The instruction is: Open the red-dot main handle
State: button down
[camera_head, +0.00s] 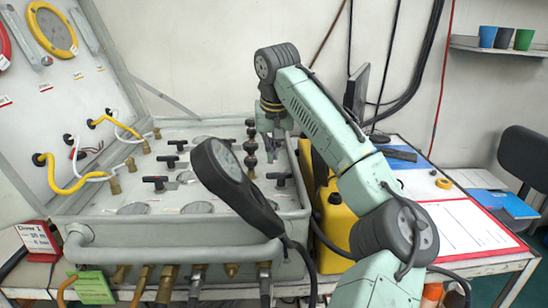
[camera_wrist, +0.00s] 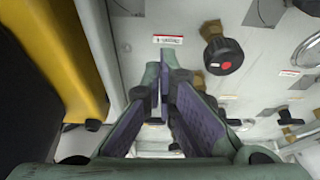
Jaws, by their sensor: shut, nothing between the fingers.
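The red-dot main handle (camera_wrist: 222,55) is a dark round knob with a red dot on its face, on a brass fitting. In the wrist view it sits on the pale panel to the upper right of my gripper (camera_wrist: 165,92). The fingers, with purple pads, are together and empty, apart from the knob. In the head view my gripper (camera_head: 272,138) hangs low over the panel's right rear part. I cannot make out the red dot in that view. A small red-and-white label (camera_wrist: 168,39) lies left of the knob.
The panel (camera_head: 130,190) carries several black T-handles (camera_head: 155,182) and a column of dark knobs (camera_head: 250,147). A black handheld gauge (camera_head: 228,165) stands in front. A yellow container (camera_head: 340,222) is close on the right; a yellow body (camera_wrist: 65,50) borders the wrist view's left.

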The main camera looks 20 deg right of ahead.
aim_at(279, 179)
jog(key=shift+s+f, duration=0.1)
jog(key=shift+f, duration=0.4)
jog(key=s, duration=0.1)
jog(key=s+p, duration=0.1)
jog(key=shift+s+a, duration=0.3)
jog(key=shift+s, duration=0.05)
jog(key=shift+s+a+f, duration=0.1)
jog(key=shift+s+a, duration=0.05)
jog(key=shift+s, duration=0.15)
jog(key=shift+w, duration=0.15)
jog(key=shift+s+a+n, duration=0.1)
jog(key=shift+s+n, duration=0.1)
jog(key=shift+n, duration=0.1)
